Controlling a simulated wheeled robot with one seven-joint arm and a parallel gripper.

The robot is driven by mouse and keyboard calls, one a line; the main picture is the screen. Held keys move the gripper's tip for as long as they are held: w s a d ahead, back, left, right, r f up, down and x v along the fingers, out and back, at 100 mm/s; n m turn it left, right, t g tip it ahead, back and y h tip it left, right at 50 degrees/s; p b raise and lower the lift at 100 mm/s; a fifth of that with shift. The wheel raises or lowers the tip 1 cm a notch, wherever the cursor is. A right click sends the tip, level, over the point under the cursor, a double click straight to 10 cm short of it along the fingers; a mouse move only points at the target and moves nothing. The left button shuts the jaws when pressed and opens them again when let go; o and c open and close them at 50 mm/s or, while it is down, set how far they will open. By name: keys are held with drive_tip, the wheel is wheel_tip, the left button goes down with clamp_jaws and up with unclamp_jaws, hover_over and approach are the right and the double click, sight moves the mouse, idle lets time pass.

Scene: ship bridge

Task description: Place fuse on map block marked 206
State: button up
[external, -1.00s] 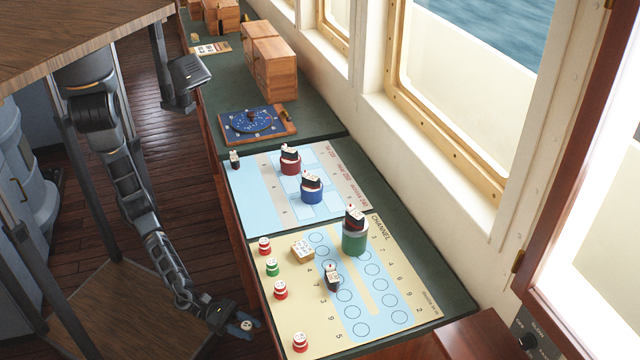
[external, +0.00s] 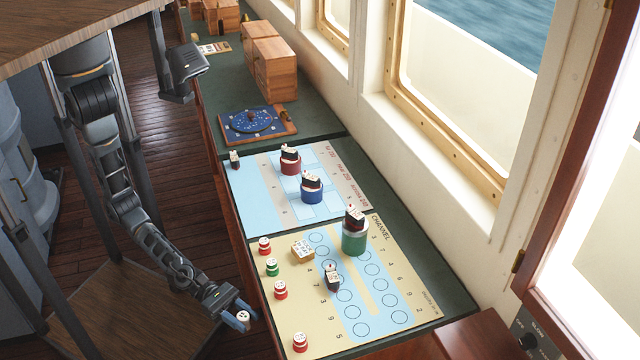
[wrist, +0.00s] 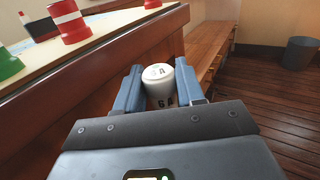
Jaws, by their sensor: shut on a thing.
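My gripper (external: 240,317) is shut on a small white cylinder with dark marks, which I take to be the fuse (external: 243,315). In the wrist view the fuse (wrist: 158,76) stands roughly upright between the two blue fingers. It is held off the counter, beside its front edge. A blue map (external: 250,200) with lighter rectangles lies on the counter, and a cream and blue channel map (external: 315,335) lies nearer. I cannot read which block bears 206. A small pale block (external: 303,249) with unreadable print sits on the channel map.
Red and green pieces stand along the channel map's left side, including a red one (external: 280,290). A dark ship piece (external: 332,278) stands mid-map. Ships stand on red, blue (external: 312,193) and green (external: 355,240) cylinders. The counter's wooden edge (wrist: 110,80) lies left of the fuse in the wrist view.

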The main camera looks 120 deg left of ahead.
drive_tip(key=shift+m+h, duration=0.3)
drive_tip(key=shift+h, duration=0.2)
drive_tip(key=shift+w+d+r+p, duration=0.1)
drive_tip(key=shift+w+r+p, duration=0.1)
drive_tip(key=shift+r, duration=0.65)
drive_tip(key=shift+w+d+r+p, duration=0.1)
drive_tip(key=shift+w+r+p, duration=0.05)
drive_tip(key=shift+r, duration=0.65)
drive_tip(key=shift+w+r+p, duration=0.2)
drive_tip(key=shift+r, duration=0.65)
drive_tip(key=a+r+y+p, duration=0.1)
drive_tip(key=a+r+p, duration=0.1)
drive_tip(key=a+r, duration=0.55)
drive_tip(key=a+r+p, duration=0.2)
drive_tip(key=a+r, duration=0.3)
drive_tip(key=r, duration=0.6)
drive_tip(key=b, duration=0.3)
hover_over(302, 248)
drive_tip(key=shift+n, duration=0.4)
wheel_tip(302, 248, down, 7)
drive_tip(key=shift+f+b, duration=0.45)
drive_tip(key=shift+f, duration=1.55)
drive_tip(key=shift+f, duration=0.15)
